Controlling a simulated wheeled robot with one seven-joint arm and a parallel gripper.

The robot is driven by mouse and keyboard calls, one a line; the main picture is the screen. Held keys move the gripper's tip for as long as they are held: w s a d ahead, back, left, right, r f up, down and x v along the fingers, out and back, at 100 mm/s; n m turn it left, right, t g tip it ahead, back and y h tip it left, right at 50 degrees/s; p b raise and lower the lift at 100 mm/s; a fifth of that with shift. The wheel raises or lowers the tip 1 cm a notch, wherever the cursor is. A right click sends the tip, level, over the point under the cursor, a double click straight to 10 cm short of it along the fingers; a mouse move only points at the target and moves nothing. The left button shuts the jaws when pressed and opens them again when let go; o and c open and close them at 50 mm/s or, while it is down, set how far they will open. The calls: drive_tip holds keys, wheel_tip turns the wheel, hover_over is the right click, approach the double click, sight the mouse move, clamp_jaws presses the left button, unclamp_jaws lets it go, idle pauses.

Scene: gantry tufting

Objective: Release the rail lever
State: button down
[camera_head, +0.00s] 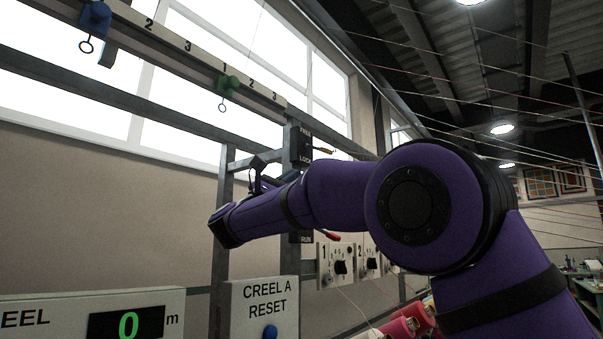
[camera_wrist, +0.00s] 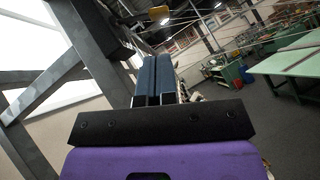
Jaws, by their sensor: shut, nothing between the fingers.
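The rail lever (camera_head: 323,150) sticks out to the right from a dark plate (camera_head: 301,146) on the grey post, between the words FREE above and LOCK below. Its tip is yellow-orange. A yellow knob (camera_wrist: 158,14), which looks like the lever's tip, shows at the top of the wrist view, beyond my fingertips. My gripper (camera_wrist: 154,62) is shut and empty, its two dark blue fingers side by side. In the head view my gripper (camera_head: 262,172) is a dark shape near the post, left of and below the lever, partly hidden by my purple arm.
A red-tipped lever (camera_head: 333,236) sits lower, by the RUN label. Numbered dial boxes (camera_head: 341,264) stand beside it. A CREEL A RESET panel (camera_head: 265,305) and a counter reading 0 (camera_head: 128,325) are in front. The overhead rail (camera_head: 190,62) carries blue and green clips. Threads cross the right side.

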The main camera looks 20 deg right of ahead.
sight(318, 149)
drive_tip(key=x, duration=0.8)
drive_tip(key=shift+d+r, duration=0.25)
drive_tip(key=shift+d, duration=0.05)
drive_tip(key=shift+s+d+r+n+t, duration=0.1)
drive_tip(key=shift+r+n+t, duration=0.05)
drive_tip(key=shift+n+t, duration=0.5)
